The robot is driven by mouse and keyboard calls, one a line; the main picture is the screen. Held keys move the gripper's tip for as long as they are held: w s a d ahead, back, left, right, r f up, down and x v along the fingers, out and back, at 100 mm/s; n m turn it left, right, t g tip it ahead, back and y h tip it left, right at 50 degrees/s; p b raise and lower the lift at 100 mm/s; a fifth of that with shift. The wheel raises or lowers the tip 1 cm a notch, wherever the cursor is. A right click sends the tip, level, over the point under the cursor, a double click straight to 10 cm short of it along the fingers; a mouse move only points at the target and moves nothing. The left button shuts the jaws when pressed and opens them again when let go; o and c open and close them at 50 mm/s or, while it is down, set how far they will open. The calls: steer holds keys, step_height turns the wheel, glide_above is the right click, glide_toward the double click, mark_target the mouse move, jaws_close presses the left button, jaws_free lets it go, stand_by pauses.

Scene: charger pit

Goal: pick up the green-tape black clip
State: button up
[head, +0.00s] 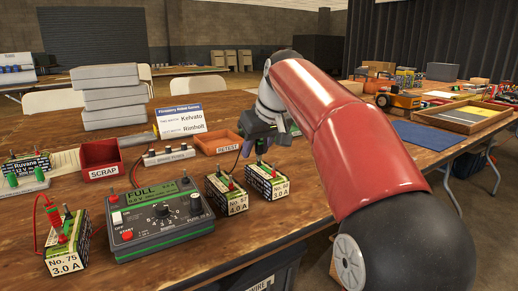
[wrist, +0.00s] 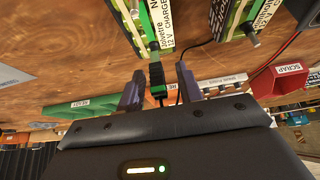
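The green-tape black clip (wrist: 156,76) shows in the wrist view, between the two fingers of my gripper (wrist: 160,90) and with a visible gap on each side. Its tip is close to the end of a labelled 12 V charger (wrist: 150,18); I cannot tell whether they touch. A dark lead runs from the clip back under the gripper body. In the head view my gripper (head: 264,140) is above and behind the small charger boxes No. 57 (head: 226,196) and the right one (head: 267,182). The clip is hard to make out there.
A red SCRAP bin (head: 101,161), an orange RETEST tray (head: 217,142) and a terminal strip (head: 168,156) stand behind. The FULL tester (head: 158,219) and charger No. 75 (head: 66,243) stand left.

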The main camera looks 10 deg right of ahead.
steer(key=c, duration=0.7)
steer(key=shift+o, duration=0.2)
steer(key=shift+r, duration=0.15)
step_height(320, 180, up, 20)
steer(key=p, duration=0.9)
